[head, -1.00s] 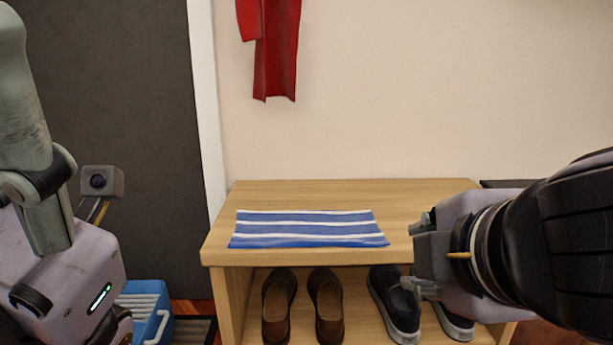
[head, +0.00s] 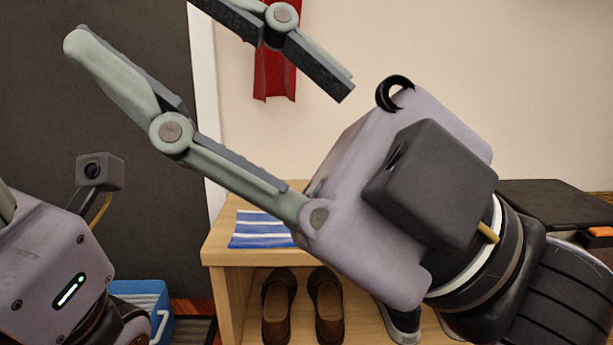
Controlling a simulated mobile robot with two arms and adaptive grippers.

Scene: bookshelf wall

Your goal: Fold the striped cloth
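The striped cloth (head: 260,232), blue with white stripes, lies flat on top of the wooden bench (head: 222,243). Only its left end shows; my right gripper and arm hide the rest. My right gripper (head: 137,18) is large in the head view, raised between the camera and the bench. Its fingers are spread wide apart, with nothing between them, pointing to the upper left; one finger is partly cut off by the top edge. My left gripper (head: 45,262) is at the left edge, with its body in view and its fingers mostly outside the picture, apart from the cloth.
Brown shoes (head: 328,305) and a dark sneaker (head: 403,322) stand on the bench's lower shelf. A red garment (head: 275,80) hangs on the wall above. A blue crate (head: 145,305) is on the floor at left. A dark surface with an orange item (head: 600,232) is at right.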

